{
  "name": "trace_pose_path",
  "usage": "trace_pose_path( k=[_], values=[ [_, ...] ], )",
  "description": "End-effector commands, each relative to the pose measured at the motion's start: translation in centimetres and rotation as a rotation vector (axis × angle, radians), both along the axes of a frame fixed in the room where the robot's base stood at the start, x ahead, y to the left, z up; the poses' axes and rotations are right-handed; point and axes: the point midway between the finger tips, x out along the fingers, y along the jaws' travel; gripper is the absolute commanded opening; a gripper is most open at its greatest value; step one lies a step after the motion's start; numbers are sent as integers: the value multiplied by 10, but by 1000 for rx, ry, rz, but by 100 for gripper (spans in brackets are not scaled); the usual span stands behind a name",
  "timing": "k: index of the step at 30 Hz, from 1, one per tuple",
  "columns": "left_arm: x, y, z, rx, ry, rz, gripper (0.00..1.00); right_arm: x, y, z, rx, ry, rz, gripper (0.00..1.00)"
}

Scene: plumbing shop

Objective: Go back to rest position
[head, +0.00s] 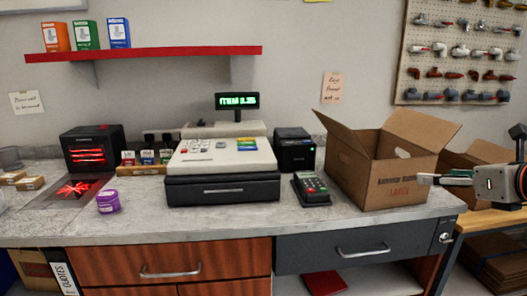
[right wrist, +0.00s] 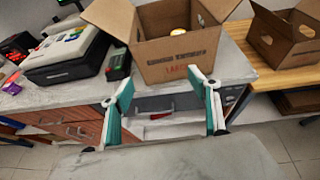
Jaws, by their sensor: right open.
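My right gripper (head: 428,180) comes in from the right edge of the head view, at the right end of the counter. It points left, close to the front right of an open cardboard box (head: 392,187). In the right wrist view its two green-padded fingers (right wrist: 160,88) are spread wide with nothing between them. The box (right wrist: 180,60) shows beyond the fingers there. I cannot tell from the head view whether the fingers touch the box. My left gripper is in neither view.
The grey counter (head: 250,217) holds a cash register (head: 222,188), a card terminal (head: 311,190), a purple jar (head: 108,202) and a black scanner (head: 93,149). A red shelf (head: 150,53) hangs above. A second box (right wrist: 285,35) stands on a wooden table at the right.

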Motion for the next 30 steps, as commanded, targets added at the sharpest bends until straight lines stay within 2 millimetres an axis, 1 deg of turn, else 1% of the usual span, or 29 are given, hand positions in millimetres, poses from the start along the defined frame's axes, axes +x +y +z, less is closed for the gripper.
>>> trace_pose_path(
  k=[1, 5, 6, 8, 9, 11, 12, 14, 15, 17, 19, 20, 21, 23, 24, 26, 27, 29, 30],
  values=[
    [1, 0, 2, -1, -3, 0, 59, -1, 22, -22, 54, 39, 56, 61],
    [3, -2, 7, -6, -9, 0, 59, -11, 71, -60, 204, 111, 187, 61],
    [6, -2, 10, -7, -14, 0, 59, -16, 88, -72, 262, 135, 228, 61],
    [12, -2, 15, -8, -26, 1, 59, -25, 115, -87, 366, 170, 290, 61],
    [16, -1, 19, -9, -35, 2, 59, -32, 133, -97, 443, 192, 329, 61],
    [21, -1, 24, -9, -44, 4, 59, -44, 158, -109, 577, 226, 380, 61],
    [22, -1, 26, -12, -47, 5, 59, -52, 174, -116, 674, 247, 405, 61],
    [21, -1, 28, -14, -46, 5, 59, -63, 193, -123, 829, 276, 430, 61],
    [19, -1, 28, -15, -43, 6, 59, -70, 203, -127, 936, 292, 436, 61],
    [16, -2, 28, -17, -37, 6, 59, -78, 214, -133, 1098, 313, 428, 61],
    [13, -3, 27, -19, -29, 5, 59, -84, 220, -141, 1289, 333, 391, 61],
    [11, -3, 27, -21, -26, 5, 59, -86, 220, -146, 1370, 341, 366, 61],
    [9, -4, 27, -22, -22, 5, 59, -88, 220, -153, 1478, 350, 326, 61],
    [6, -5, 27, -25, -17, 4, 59, -91, 216, -168, 1635, 362, 246, 61],
    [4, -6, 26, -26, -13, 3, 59, -92, 212, -180, 1736, 369, 181, 61],
    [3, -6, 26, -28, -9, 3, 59, -96, 204, -203, 1883, 381, 66, 61],
    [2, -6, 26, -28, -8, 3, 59, -100, 199, -221, 1975, 390, -22, 61],
    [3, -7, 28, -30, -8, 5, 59, -109, 191, -253, 2104, 402, -171, 61],
    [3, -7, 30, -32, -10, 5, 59, -118, 186, -277, 2180, 412, -279, 61]
  ],
)
